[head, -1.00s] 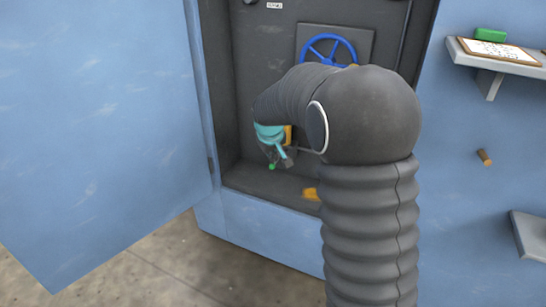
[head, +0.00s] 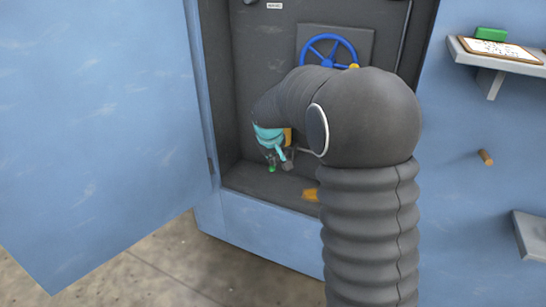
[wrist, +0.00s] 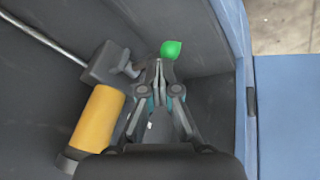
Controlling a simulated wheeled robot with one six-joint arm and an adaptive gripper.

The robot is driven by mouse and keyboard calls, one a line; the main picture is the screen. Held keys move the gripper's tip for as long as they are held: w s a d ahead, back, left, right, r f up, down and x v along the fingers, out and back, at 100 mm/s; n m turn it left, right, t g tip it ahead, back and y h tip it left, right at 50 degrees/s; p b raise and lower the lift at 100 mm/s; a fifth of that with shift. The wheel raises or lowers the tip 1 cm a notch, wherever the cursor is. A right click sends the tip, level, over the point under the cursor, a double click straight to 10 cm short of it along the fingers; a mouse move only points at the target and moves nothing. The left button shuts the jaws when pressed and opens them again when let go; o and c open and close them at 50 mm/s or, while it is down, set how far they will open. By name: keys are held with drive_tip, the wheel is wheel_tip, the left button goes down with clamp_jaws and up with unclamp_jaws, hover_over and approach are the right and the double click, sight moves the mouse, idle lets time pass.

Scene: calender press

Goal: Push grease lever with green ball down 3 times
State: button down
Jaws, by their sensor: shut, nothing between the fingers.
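The grease lever's green ball (wrist: 171,49) shows in the wrist view just beyond my fingertips. In the head view the ball (head: 271,169) is low inside the open cabinet, below the end of my arm. My gripper (wrist: 160,66) is shut and empty, its tips close to the near side of the ball. I cannot tell whether they touch it. The lever's rod is mostly hidden behind my fingers. A yellow cylinder (wrist: 96,117) with a dark block (wrist: 105,64) at its end lies left of my fingers.
A blue handwheel (head: 328,50) is on the cabinet's back panel. The open blue door (head: 100,130) stands at the left. A thin metal rod (wrist: 42,38) runs from the dark block. At right are a shelf with a clipboard (head: 500,50) and a wooden peg (head: 486,157).

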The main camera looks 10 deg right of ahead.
drive_tip(key=shift+w+d+r+p, duration=0.15)
drive_tip(key=shift+w+r+p, duration=0.05)
drive_tip(key=shift+r+p, duration=0.45)
drive_tip(key=shift+w+d+r+p, duration=0.2)
drive_tip(key=shift+r+p, duration=0.3)
drive_tip(key=shift+r, duration=0.2)
drive_tip(key=shift+w+d+r+p, duration=0.1)
drive_tip(key=shift+w+r+p, duration=0.1)
drive_tip(key=shift+r+p, duration=0.45)
drive_tip(key=r+p, duration=0.1)
drive_tip(key=w+r+p, duration=0.1)
drive_tip(key=r, duration=0.1)
drive_tip(key=d+r+p, duration=0.1)
drive_tip(key=p, duration=0.1)
drive_tip(key=shift+w+r, duration=0.2)
drive_tip(key=shift+r, duration=0.1)
idle(1.2)
drive_tip(key=r+m+y, duration=0.1)
drive_tip(key=m, duration=0.3)
drive_tip(key=d+r+m+y+p, duration=0.1)
drive_tip(key=m, duration=0.4)
drive_tip(key=w+r+m+y, duration=0.1)
drive_tip(key=m, duration=0.4)
drive_tip(key=shift+d+r+t+y+p, duration=0.15)
drive_tip(key=shift+r+t+y+p, duration=0.15)
drive_tip(key=shift+t, duration=0.1)
